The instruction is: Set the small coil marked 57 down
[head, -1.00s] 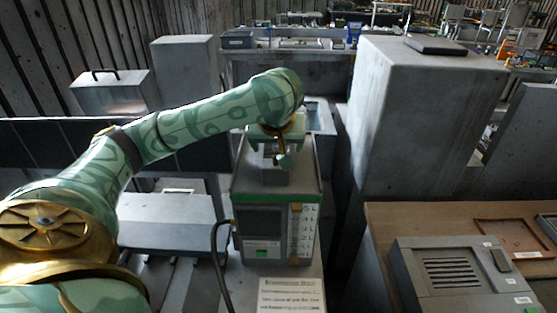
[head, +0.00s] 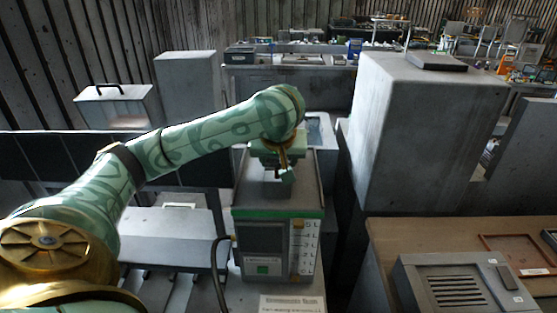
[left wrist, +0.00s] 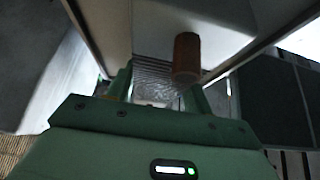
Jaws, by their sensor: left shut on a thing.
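My left gripper (head: 280,172) is over the top of a grey instrument box (head: 307,190) with a green front edge. In the left wrist view, my left gripper (left wrist: 160,92) is shut on a small ribbed, shiny grey piece (left wrist: 153,72), taken to be the small coil. A brown cylinder (left wrist: 186,58) stands at its right side; I cannot tell if it is part of the coil. No mark 57 is readable. In the head view the wrist and fingers hide the coil. I cannot tell whether it touches the box top. My right gripper is not in view.
A tall grey cabinet (head: 420,120) stands close to the right of the box. A black cable (head: 217,270) runs along the box's left side. A brown bench (head: 420,235) at right holds a vented grey unit (head: 455,285) and a shallow brown tray (head: 515,255).

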